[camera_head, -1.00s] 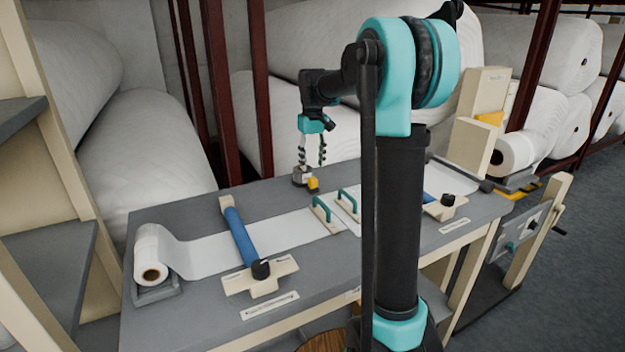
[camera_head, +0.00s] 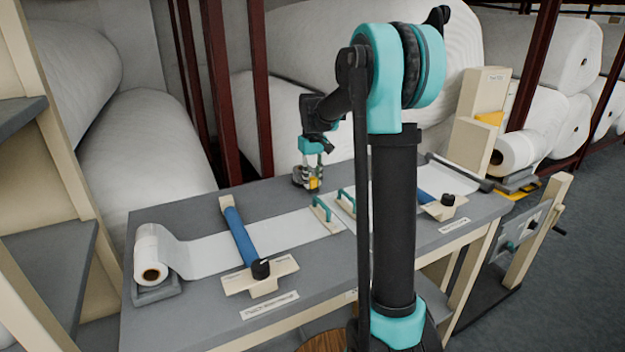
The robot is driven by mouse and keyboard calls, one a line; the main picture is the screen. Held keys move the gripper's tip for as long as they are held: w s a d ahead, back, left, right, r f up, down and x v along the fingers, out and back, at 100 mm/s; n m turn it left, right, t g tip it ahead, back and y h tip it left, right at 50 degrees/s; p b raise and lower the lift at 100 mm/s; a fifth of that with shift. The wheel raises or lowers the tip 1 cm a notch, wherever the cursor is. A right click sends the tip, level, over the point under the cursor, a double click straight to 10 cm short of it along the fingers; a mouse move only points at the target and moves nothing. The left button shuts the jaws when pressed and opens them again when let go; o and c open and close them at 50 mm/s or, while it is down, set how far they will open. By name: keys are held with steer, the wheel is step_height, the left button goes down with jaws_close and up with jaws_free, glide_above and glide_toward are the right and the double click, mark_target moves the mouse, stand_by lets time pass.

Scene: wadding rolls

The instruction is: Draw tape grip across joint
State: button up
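The tape dispenser (camera_head: 298,182) is a small dark block at the back edge of the grey table. Its yellow tape grip (camera_head: 314,184) shows at its right side. My gripper (camera_head: 313,178) points down right at the yellow grip, with its fingers on or around it. The fingers are small and overlap the grip, so I cannot tell whether they have closed. The joint between the white webs lies between two plates with teal handles (camera_head: 321,211) (camera_head: 346,199). No tape shows across it.
A white roll (camera_head: 149,255) feeds the left web (camera_head: 215,250) under a blue bar (camera_head: 239,236). Another blue bar with a clamp (camera_head: 446,201) is at the right, partly behind my arm. The grey table (camera_head: 205,300) is clear along its front left.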

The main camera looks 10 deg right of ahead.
jaws_close()
glide_above(359, 239)
stand_by(0.5)
steer(key=o, duration=0.6)
jaws_free()
steer(key=shift+s, duration=0.1)
